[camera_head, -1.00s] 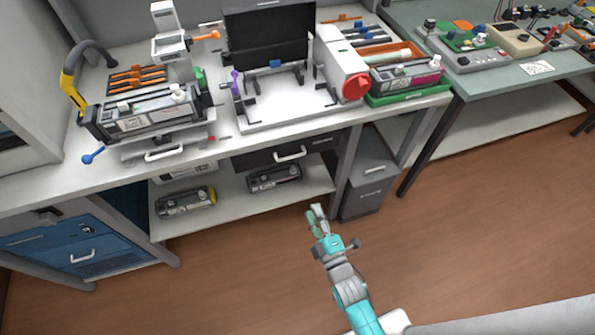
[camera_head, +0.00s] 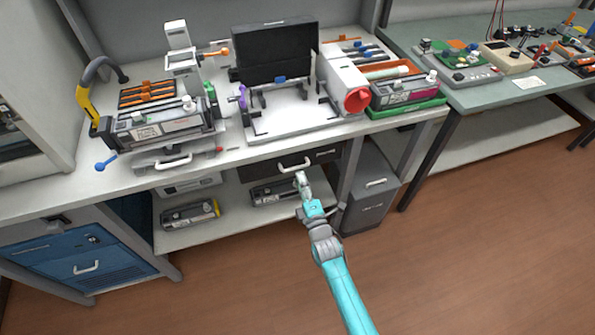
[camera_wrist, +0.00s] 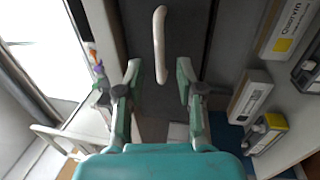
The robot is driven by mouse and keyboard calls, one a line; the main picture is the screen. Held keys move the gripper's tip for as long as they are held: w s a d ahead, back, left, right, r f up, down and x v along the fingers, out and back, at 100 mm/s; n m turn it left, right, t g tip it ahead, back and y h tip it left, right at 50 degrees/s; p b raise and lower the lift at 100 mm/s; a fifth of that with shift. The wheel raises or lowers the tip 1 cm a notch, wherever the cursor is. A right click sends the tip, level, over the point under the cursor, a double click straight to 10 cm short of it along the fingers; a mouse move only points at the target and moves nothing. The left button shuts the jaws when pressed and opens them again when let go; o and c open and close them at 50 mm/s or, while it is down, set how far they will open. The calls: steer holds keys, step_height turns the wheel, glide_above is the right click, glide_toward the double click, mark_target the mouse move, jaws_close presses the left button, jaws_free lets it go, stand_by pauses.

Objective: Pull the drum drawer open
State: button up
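A dark drawer (camera_head: 262,168) sits under the white workbench, with a pale bar handle (camera_head: 293,165) on its front. The drawer looks shut. My gripper (camera_head: 302,180) is just in front of and below this handle in the head view. In the wrist view my gripper (camera_wrist: 158,76) is open and empty. There the handle (camera_wrist: 160,42) runs up the picture on the dark drawer front (camera_wrist: 190,30), and its lower end appears between the two fingertips. I see no contact, and the remaining depth is hard to judge.
The workbench (camera_head: 240,152) edge overhangs the drawer. Below, a shelf holds toner cartridges (camera_head: 190,214). A grey bin (camera_head: 368,205) stands to the right and a blue cabinet (camera_head: 85,262) to the left. The brown floor in front is clear.

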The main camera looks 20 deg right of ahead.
steer(key=shift+w+r, duration=0.2)
steer(key=shift+w, duration=0.85)
steer(key=shift+w+r, duration=0.15)
steer(key=shift+w, duration=0.85)
jaws_close()
